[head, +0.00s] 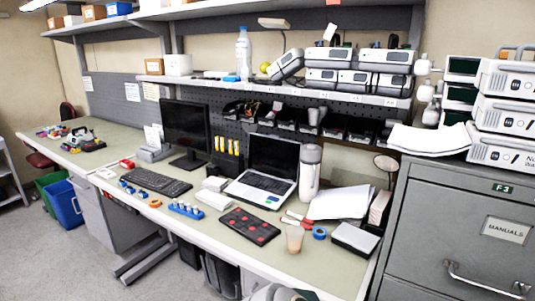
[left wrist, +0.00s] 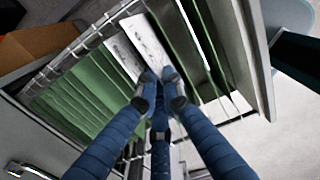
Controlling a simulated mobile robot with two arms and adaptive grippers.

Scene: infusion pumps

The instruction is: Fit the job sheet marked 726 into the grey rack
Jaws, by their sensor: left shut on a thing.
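In the left wrist view my left gripper (left wrist: 161,78) has its blue fingers close together, shut on what looks like a white sheet (left wrist: 147,38) with dark marks. The number 726 cannot be read. The fingertips hide the gripped edge. Around it hang green folders (left wrist: 90,90) from a grey metal rail (left wrist: 72,47), with another white sheet (left wrist: 121,55) close on the left. I cannot tell whether this frame is the grey rack, or whether the held sheet is inside it. My right gripper is in neither view.
A grey cabinet (head: 435,215) stands at the right of the head view, with papers and stacked devices on top. The workbench (head: 285,262) carries a laptop (head: 270,165), keyboard, bottle and small parts. Open floor (head: 50,255) lies at left.

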